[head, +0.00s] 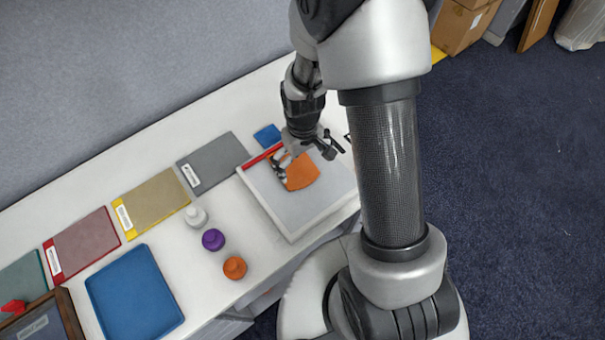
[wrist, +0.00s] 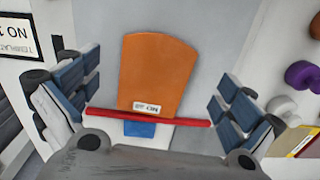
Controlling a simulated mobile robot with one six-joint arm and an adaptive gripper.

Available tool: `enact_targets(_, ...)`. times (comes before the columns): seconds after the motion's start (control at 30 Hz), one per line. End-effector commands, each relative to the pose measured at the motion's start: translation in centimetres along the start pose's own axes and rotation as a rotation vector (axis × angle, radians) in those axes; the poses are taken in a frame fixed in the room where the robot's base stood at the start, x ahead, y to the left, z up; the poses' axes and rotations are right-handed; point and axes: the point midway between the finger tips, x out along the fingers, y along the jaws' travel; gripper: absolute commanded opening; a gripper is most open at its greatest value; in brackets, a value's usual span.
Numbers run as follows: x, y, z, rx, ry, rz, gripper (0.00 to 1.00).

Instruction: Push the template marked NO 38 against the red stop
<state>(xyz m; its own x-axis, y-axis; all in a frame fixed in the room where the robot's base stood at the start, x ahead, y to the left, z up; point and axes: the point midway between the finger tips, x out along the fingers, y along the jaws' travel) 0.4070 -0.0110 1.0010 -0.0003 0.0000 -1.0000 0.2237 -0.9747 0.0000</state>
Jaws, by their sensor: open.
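The orange template (head: 303,172) lies flat on the grey-topped board (head: 312,208). In the wrist view the template (wrist: 158,65) has a small white label at its lower edge; NO is readable but the number is too blurred. The red stop (head: 262,157) is a bar along the board's upper-left edge, and shows as a red bar in the wrist view (wrist: 185,122). The template's labelled edge lies right at the stop; I cannot tell whether they touch. My gripper (wrist: 158,100) is open above the template, a finger to each side, and hides part of it in the head view.
A blue piece (head: 267,135) lies just beyond the stop. Grey (head: 213,162), tan (head: 152,203) and maroon (head: 85,245) boards line the table. White (head: 195,215), purple (head: 213,239) and orange (head: 235,267) knobs stand left of the board, near a blue tray (head: 135,293).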

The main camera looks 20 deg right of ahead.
Motion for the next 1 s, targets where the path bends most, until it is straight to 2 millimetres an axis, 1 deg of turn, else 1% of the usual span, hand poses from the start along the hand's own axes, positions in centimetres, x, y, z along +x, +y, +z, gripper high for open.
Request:
enact_targets(0.03,1.3,0.0,0.1,0.000,-0.005,-0.001,1.00)
enact_targets(0.2,4.1,0.0,0.1,0.000,-0.003,-0.001,1.00)
enact_targets(0.3,5.2,0.0,0.0,0.000,-0.002,0.000,1.00)
enact_targets(0.4,6.0,0.0,0.0,0.000,0.000,0.000,1.00)
enact_targets(0.53,6.3,0.0,0.0,0.000,0.001,0.000,1.00)
enact_targets(0.8,6.3,0.0,0.0,0.000,0.001,0.000,0.99)
enact_targets(1.0,6.3,0.0,0.0,0.000,0.001,0.000,0.86)
